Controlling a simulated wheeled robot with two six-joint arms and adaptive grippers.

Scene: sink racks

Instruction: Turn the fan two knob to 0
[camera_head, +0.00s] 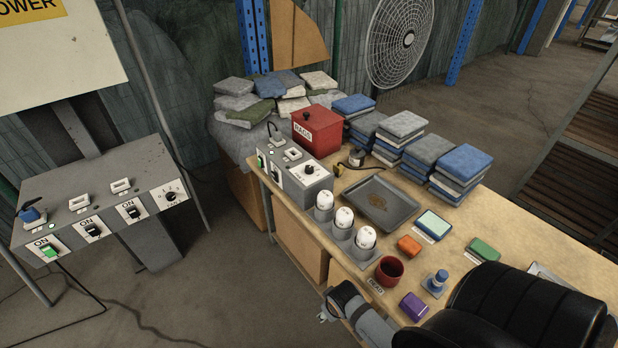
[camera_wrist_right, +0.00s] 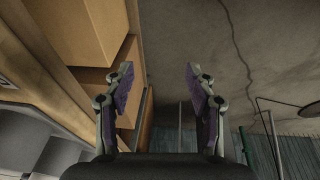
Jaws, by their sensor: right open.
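Two dark knobs show in the head view. One knob (camera_head: 170,196) is on a white plate at the right end of the grey power panel (camera_head: 95,183) on the left. The other knob (camera_head: 308,170) is on the face of a grey control box (camera_head: 296,192) at the table's left end. Labels are too small to tell which is fan two, or their settings. My right gripper (camera_head: 326,312) is low at the table's front edge, apart from both knobs. In the right wrist view it (camera_wrist_right: 160,90) is open and empty. My left gripper is not in view.
The table (camera_head: 520,230) holds a red rags box (camera_head: 317,130), stacked cloths (camera_head: 460,170), a grey tray (camera_head: 378,200), white bulb-like items (camera_head: 344,217) and a red cup (camera_head: 389,270). A wall fan (camera_head: 400,40) is behind. Floor (camera_head: 220,270) between panel and table is clear.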

